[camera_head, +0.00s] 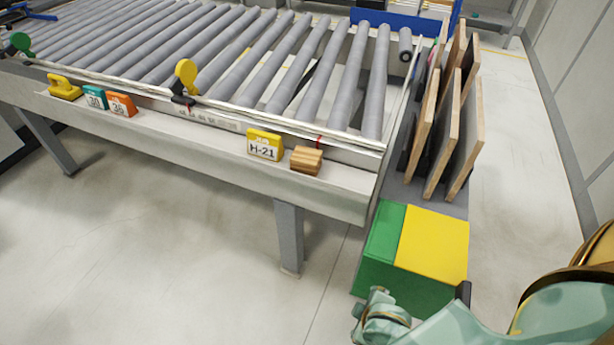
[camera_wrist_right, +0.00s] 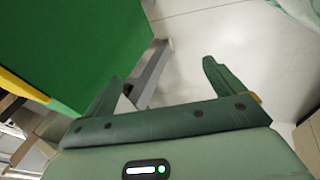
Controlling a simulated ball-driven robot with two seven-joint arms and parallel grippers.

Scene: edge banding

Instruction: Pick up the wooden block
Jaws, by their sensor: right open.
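The wooden block (camera_head: 306,160) is small and light brown with darker stripes. It sits on the front ledge of the roller conveyor in the head view, just right of the yellow H-21 tag. My right arm comes in at the lower right of the head view, well apart from the block and below it. In the right wrist view my right gripper (camera_wrist_right: 160,82) is open, with its two fingers wide apart and nothing between them. The block does not show in the right wrist view. My left gripper is not in view.
The roller conveyor (camera_head: 240,145) has a yellow H-21 tag (camera_head: 265,145) on its ledge. A green and yellow box (camera_head: 432,245) stands near my right arm and also fills the upper left of the wrist view (camera_wrist_right: 75,45). Upright boards (camera_head: 470,135) stand behind it. Floor left of the box is clear.

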